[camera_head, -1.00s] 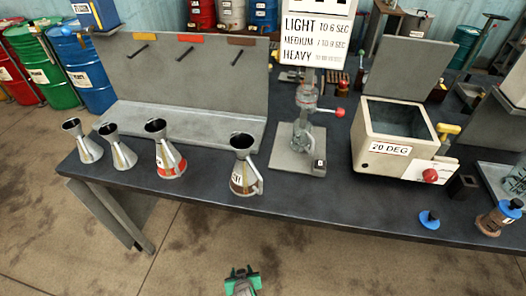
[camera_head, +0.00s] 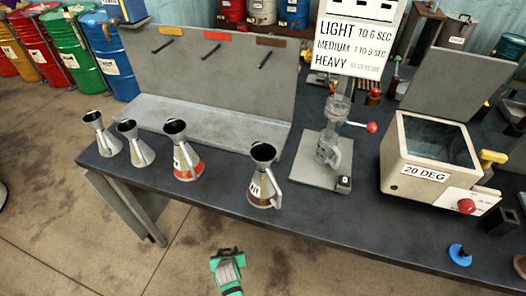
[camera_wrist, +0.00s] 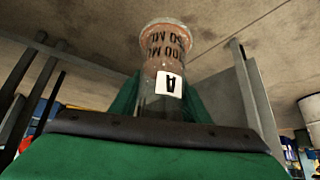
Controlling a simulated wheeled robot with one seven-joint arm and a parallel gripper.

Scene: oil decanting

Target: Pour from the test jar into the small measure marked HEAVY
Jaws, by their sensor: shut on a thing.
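My gripper (camera_head: 227,258) is low in the head view, in front of the bench and apart from the measures. The jar's upper part in that view looks brownish. Several metal measures stand upright along the bench's front left. The rightmost one (camera_head: 262,183) has a dark brown band; its lettering is too small to read for sure. Another measure (camera_head: 184,158) has a red band. Two plain-looking measures (camera_head: 139,150) (camera_head: 104,139) stand farther left.
A glass viscometer stand (camera_head: 322,165) is right of the brown-banded measure. A bath marked 20 DEG (camera_head: 424,160) is farther right, with a blue cap (camera_head: 460,254) in front. A grey rack (camera_head: 215,85) stands behind. The floor before the bench is clear.

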